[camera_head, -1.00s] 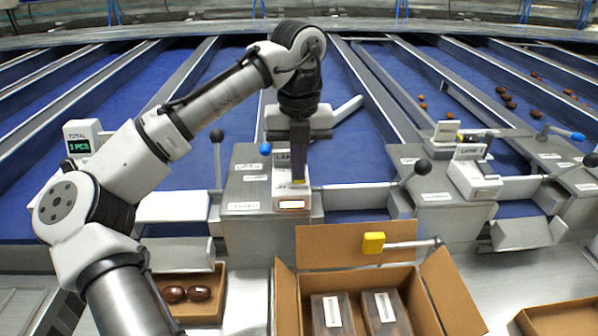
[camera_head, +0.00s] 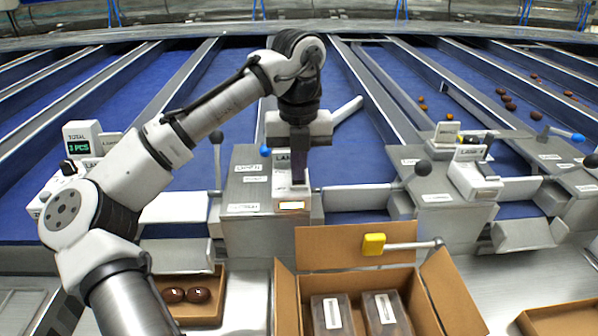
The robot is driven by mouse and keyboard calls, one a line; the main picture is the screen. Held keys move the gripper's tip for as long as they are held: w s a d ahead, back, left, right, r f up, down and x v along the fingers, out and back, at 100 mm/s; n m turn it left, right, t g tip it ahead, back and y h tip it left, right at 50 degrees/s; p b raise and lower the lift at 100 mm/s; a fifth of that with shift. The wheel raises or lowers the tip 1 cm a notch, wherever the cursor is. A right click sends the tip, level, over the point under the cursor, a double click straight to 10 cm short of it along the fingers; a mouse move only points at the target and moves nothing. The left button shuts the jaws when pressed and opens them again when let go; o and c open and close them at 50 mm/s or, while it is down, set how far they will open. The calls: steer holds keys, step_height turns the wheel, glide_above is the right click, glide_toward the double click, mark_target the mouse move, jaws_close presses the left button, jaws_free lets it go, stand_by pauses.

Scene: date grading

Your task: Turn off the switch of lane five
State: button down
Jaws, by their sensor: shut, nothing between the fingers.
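My gripper (camera_head: 299,180) points down at the switch box (camera_head: 283,196) on the grey console in the middle, under a sign reading "LAN…", its number hidden by the gripper. Its dark fingers are shut and empty, in front of the sign; whether they touch the box, I cannot tell. I cannot read the lane numbers for certain.
Black-knobbed levers (camera_head: 422,167) and blue-tipped handles stand beside the consoles. An open carton (camera_head: 286,300) with two clear packs and a yellow-ended lever (camera_head: 374,244) is in front. A small box with two dates (camera_head: 186,295) is at left. Blue lanes (camera_head: 230,100) run behind.

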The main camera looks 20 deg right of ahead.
steer(key=shift+r+p, duration=2.55)
steer(key=shift+p, duration=0.05)
steer(key=shift+r, duration=0.9)
steer(key=shift+f, duration=0.1)
